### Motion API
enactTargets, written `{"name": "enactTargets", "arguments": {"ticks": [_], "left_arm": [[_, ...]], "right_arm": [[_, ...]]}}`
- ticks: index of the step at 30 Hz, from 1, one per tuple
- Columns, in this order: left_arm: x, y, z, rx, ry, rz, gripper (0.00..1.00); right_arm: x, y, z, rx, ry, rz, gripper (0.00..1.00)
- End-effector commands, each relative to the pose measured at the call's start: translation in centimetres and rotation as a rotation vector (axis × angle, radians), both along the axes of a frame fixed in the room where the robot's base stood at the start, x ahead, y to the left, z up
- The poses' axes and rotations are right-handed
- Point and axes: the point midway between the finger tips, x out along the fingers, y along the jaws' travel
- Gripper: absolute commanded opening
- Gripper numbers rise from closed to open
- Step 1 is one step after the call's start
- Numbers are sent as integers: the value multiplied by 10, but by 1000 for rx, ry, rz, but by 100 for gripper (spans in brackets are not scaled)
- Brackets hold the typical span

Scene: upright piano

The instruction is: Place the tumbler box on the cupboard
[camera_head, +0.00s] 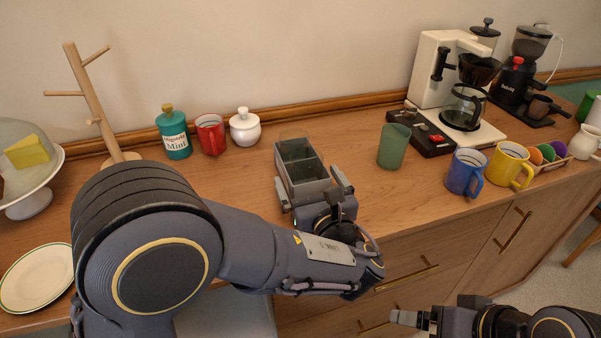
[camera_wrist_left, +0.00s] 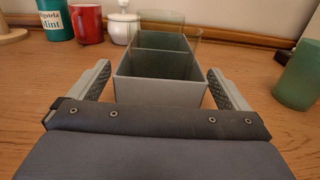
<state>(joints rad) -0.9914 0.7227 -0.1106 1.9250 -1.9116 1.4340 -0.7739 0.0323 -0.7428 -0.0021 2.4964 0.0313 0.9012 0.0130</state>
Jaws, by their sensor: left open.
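The tumbler box (camera_head: 303,171) is a grey box with a divider and see-through upper parts. It stands upright on the wooden cupboard top (camera_head: 350,200), left of the green tumbler. My left gripper (camera_head: 312,186) is open at its near end, with one finger on each side. In the left wrist view the box (camera_wrist_left: 162,92) sits between the spread fingers (camera_wrist_left: 160,88), with a visible gap on each side. My right gripper (camera_head: 412,318) is at the bottom right, in front of the drawers and away from the box; its jaw opening is unclear.
A green tumbler (camera_head: 393,146) stands right of the box. A teal mint jar (camera_head: 174,135), red mug (camera_head: 211,135) and white sugar pot (camera_head: 245,128) stand behind left. A coffee machine (camera_head: 432,70) and mugs (camera_head: 466,173) fill the right. Bare wood lies between box and tumbler.

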Motion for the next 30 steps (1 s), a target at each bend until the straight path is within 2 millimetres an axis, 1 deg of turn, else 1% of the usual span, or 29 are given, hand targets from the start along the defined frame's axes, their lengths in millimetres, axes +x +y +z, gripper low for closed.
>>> {"name": "enactTargets", "arguments": {"ticks": [1,3,6,9,14,15,26,30], "left_arm": [[9,4,0,0,0,5,98],[19,7,0,0,0,3,98],[29,10,0,0,1,2,98],[32,11,0,1,0,0,98],[32,11,0,1,0,0,98],[32,11,0,1,0,0,97],[32,11,0,1,0,0,50],[32,11,1,0,-3,0,49]], "right_arm": [[0,0,0,0,0,0,94],[0,0,0,0,0,0,94],[0,0,0,0,0,0,94],[0,0,0,0,0,0,94],[0,0,0,0,0,0,94],[0,0,0,0,0,0,94],[0,0,0,0,0,0,94],[0,0,0,0,0,0,94]]}}
